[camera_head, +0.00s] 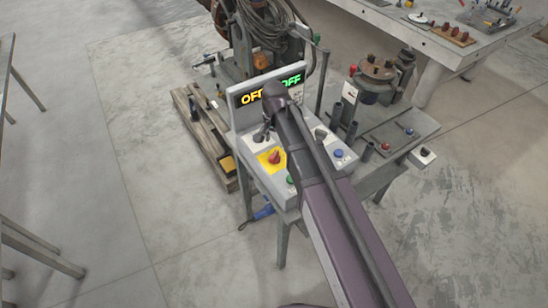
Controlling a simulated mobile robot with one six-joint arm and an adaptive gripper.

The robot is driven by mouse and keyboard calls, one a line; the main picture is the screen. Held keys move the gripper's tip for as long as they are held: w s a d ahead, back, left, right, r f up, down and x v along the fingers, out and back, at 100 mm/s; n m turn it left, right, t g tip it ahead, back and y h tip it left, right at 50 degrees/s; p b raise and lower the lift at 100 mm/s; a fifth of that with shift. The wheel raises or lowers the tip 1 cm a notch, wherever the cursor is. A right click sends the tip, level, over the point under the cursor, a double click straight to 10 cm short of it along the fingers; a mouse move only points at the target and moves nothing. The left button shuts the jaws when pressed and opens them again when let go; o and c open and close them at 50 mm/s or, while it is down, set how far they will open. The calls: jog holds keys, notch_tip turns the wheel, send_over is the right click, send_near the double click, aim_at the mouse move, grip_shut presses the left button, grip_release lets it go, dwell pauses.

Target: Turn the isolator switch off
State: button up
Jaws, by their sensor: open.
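A grey control console (240,118) stands on legs in the middle of the view. A red rotary knob on a yellow plate (273,157), which looks like the isolator switch, sits on its sloped panel. The knob's exact setting is too small to read. My arm comes up from the bottom right across the panel. My gripper (262,134) is small and dark, open, just above and left of the red knob. It appears apart from the knob. My arm hides part of the panel and the display.
A display (290,79) on the console shows yellow and green lettering. A blue button (338,153) and a green button (290,180) are on the panel. Machinery with coiled cable (262,25) stands behind, beside a wooden pallet (205,140). Open floor lies to the left.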

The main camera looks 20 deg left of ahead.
aim_at(275, 154)
jog(key=shift+f+b, duration=3.6)
jog(key=shift+f, duration=0.25)
grip_shut()
